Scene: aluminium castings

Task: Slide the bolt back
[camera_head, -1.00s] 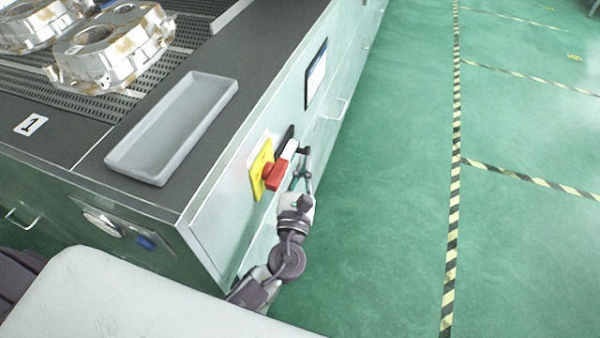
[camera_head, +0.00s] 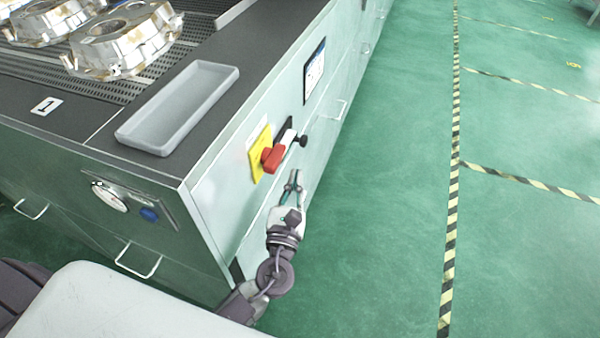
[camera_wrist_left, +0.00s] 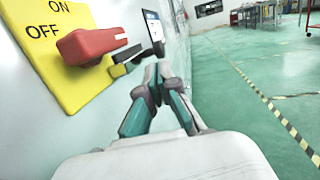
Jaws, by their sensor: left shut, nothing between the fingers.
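The bolt (camera_head: 287,137) is a pale bar on a black plate with a round black knob (camera_head: 302,141) sticking out. It sits on the metal side of the bench, just right of the red switch handle. In the left wrist view the bolt's dark part (camera_wrist_left: 127,58) shows behind the red handle, partly hidden. My left gripper (camera_head: 294,178) is below the knob and apart from it. Its fingertips (camera_wrist_left: 158,70) are together, with nothing between them. My right gripper is not in view.
The red switch handle (camera_head: 273,158) on a yellow ON/OFF plate (camera_head: 258,166) juts out close to the bolt. A grey tray (camera_head: 125,137) and aluminium castings (camera_head: 125,42) are on the bench top. The green floor (camera_head: 390,200) to the right is clear.

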